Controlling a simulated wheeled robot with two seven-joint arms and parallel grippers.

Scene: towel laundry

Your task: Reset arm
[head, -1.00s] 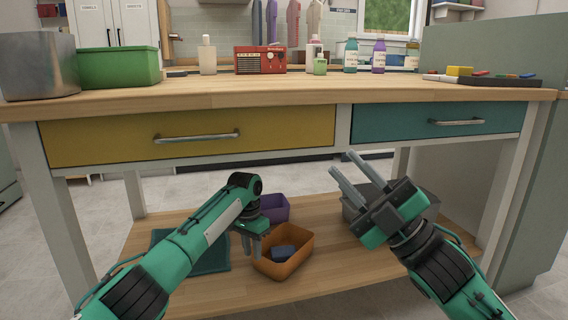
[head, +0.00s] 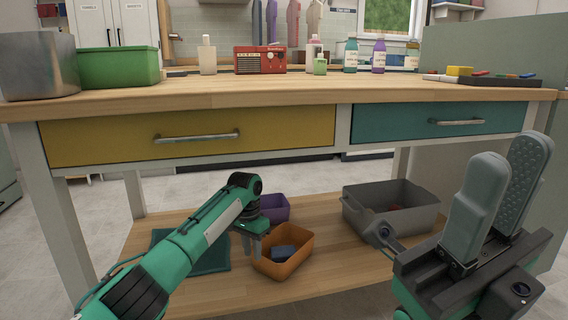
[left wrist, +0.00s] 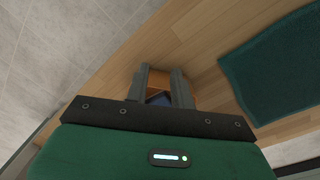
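My left gripper (head: 251,246) points down over the lower shelf, at the left edge of the orange bin in the head view. In the left wrist view its two fingers (left wrist: 159,88) stand apart, with part of the orange bin and a dark blue thing showing between them. I see nothing held. My right gripper (head: 506,165) is raised at the right, fingers pointing up, close to the camera. Its fingers are apart and nothing is between them.
The orange bin (head: 297,262) holds a dark blue item (head: 284,252). A purple bin (head: 275,209), a grey bin (head: 363,217) and a folded teal towel (head: 207,262) are on the lower shelf. The worktop (head: 300,92) with a yellow drawer (head: 280,132) and a teal drawer (head: 400,125) stands above.

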